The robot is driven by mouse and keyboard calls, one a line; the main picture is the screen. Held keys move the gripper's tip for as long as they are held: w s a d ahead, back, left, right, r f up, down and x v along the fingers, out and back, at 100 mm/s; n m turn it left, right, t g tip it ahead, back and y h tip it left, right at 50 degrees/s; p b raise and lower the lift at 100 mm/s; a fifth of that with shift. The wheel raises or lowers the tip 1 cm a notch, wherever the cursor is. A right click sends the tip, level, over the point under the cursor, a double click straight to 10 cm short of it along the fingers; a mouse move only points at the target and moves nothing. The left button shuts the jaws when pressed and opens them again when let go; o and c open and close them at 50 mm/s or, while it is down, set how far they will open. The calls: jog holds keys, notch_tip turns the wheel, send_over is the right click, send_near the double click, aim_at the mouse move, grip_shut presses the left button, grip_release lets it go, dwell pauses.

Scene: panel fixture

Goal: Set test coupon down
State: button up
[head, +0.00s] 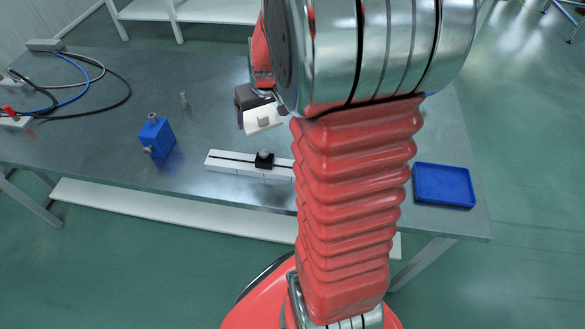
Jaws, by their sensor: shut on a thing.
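My own red and silver arm fills the middle of the head view and covers much of the bench behind it. A red part of my wrist shows at the arm's left edge, above a dark block (247,96) and a white plate (263,119) with a grey knob. I cannot make out a test coupon, nor what lies between the jaws.
On the grey bench (90,135) are a white rail with a black slider (264,160), a blue block with knobs (157,138), a small metal post (184,99) and cables (75,85). A blue tray (444,185) lies at the right end.

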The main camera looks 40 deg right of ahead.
jog(key=s+d, duration=0.5)
jog(key=s, duration=0.3)
jog(key=s+a+r+n+y, duration=0.2)
jog(key=s+a+n+y, duration=0.2)
jog(key=n, duration=0.7)
jog(key=shift+s+g, duration=0.3)
jog(key=shift+s, duration=0.8)
jog(key=shift+f, duration=3.15)
jog(key=shift+f, duration=1.85)
jog(key=shift+f, duration=0.1)
